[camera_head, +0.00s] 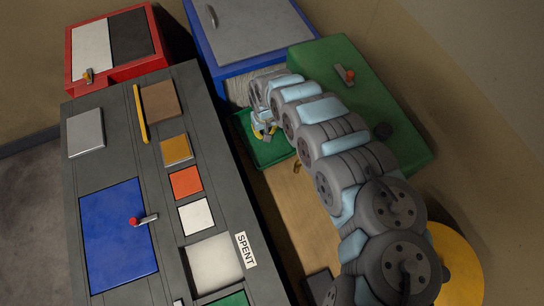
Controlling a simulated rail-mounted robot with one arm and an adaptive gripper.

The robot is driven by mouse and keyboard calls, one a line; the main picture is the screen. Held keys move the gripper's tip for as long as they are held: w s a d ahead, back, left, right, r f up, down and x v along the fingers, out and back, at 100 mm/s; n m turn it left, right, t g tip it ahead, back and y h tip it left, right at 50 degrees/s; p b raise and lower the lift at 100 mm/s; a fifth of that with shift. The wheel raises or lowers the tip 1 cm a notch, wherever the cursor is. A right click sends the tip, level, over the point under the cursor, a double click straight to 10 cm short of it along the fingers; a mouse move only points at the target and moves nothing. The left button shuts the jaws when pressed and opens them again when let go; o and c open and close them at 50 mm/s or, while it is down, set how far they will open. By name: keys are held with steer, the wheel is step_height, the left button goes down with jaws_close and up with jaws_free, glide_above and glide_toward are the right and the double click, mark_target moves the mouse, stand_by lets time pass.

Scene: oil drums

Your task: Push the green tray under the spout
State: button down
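The green tray (272,153) lies in the gap between the dark grey cabinet and the green box, near the blue cabinet. Its rim shows only in part, because my arm and gripper cover some of it. My gripper (265,132) is over the tray, at its upper middle in the picture. I cannot tell whether it touches the tray or whether its fingers are open. A small brassy piece (297,167), perhaps the spout, shows just right of the tray, beside my arm. I cannot tell whether the tray is under it.
The green box (345,60) with a red-knobbed lever stands at right.

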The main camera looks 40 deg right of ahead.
mark_target(273, 159)
steer(key=shift+g, duration=0.3)
steer(key=f, duration=0.1)
steer(key=s+f+b, duration=0.1)
steer(key=f, duration=0.1)
steer(key=shift+s+d+f, duration=0.25)
steer(key=shift+s+f, duration=0.1)
steer(key=shift+s, duration=0.05)
steer(key=shift+w+d+f+b, duration=0.1)
steer(key=shift+f+b, duration=1.5)
steer(key=shift+f, duration=2.05)
steer(key=shift+s+a+r, duration=0.15)
steer(key=shift+s+a, duration=0.05)
steer(key=shift+s, duration=0.25)
steer(key=shift+s+a, duration=0.3)
steer(key=shift+s, duration=0.4)
steer(key=shift+s+a, duration=0.3)
steer(key=shift+s, duration=0.4)
